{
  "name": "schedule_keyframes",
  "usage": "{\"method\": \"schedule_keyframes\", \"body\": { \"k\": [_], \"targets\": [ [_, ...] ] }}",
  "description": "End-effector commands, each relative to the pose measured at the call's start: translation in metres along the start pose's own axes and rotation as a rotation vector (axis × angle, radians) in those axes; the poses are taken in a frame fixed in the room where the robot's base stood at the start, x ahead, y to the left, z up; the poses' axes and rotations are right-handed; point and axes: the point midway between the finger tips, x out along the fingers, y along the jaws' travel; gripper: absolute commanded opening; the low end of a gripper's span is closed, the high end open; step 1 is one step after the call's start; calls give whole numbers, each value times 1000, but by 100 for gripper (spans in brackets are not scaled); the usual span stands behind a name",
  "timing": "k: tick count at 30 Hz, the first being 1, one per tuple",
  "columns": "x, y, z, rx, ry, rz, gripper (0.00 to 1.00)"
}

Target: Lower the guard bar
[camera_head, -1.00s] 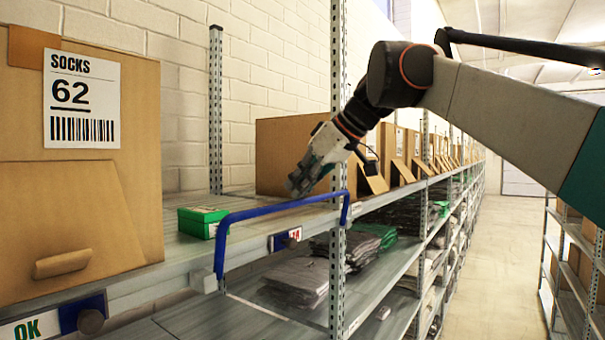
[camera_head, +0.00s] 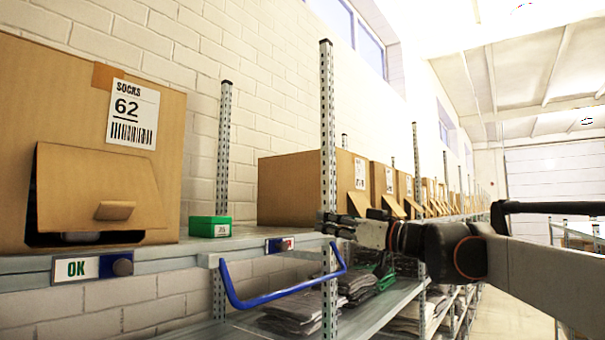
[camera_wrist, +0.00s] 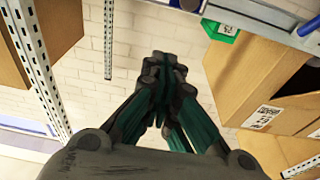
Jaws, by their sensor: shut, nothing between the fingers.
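The blue guard bar (camera_head: 285,292) hangs below the front edge of the shelf, in front of the gap under it. The fingers are together and empty. In the wrist view, my gripper (camera_wrist: 165,62) shows its closed fingers against the white brick wall.
A small green box (camera_head: 209,227) stands on the shelf (camera_head: 190,250) behind the bar. A SOCKS 62 carton (camera_head: 60,130) stands at left, and another carton (camera_head: 300,185) sits behind a perforated upright (camera_head: 328,130) close to my gripper. Folded grey clothes (camera_head: 295,315) lie below.

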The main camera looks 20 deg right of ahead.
Motion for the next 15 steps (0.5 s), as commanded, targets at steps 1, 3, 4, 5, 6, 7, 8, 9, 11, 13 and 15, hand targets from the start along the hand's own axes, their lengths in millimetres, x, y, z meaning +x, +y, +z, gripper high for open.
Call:
{"method": "schedule_keyframes", "body": {
  "k": [1,3,4,5,6,7,8,9,11,13,15],
  "targets": [
    [-4,-3,13,2,44,-1,0],
    [-7,-4,20,1,110,-2,0],
    [-9,-4,23,2,138,-2,0],
    [-10,-4,26,2,167,-2,0],
    [-12,-4,30,3,206,-3,0],
    [-14,-3,34,2,234,-3,0],
    [-15,-3,37,3,263,-2,0],
    [-17,-3,41,2,300,-2,0],
    [-19,-3,48,3,357,-3,0],
    [-22,-3,55,3,419,-3,0],
    [-24,-2,61,1,410,-1,0]
  ]
}}
